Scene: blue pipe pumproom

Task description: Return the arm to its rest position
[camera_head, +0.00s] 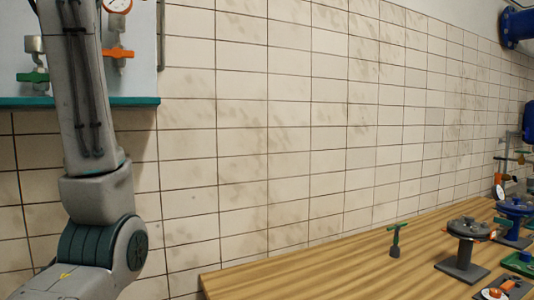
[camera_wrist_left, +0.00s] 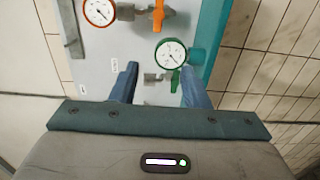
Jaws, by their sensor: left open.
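My left arm (camera_head: 90,150) stands upright at the left of the head view, in front of the wall panel. Its gripper is not visible there. In the left wrist view my left gripper (camera_wrist_left: 158,84) is open, with its two blue fingers apart and nothing held. Between and beyond the fingers is the grey panel (camera_wrist_left: 100,70) with a green-rimmed gauge (camera_wrist_left: 170,54) and an orange-rimmed gauge (camera_wrist_left: 99,11). A small metal fitting (camera_wrist_left: 152,78) shows between the fingers; I cannot tell whether they touch anything. My right gripper is in neither view.
An orange valve handle (camera_head: 118,53) and a green one (camera_head: 33,77) are on the panel, above its teal edge (camera_head: 110,101). A wooden bench (camera_head: 330,275) at right bears a green T-handle (camera_head: 396,240), a handwheel (camera_head: 468,227) and other fittings. Tiled wall (camera_head: 240,150) lies behind.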

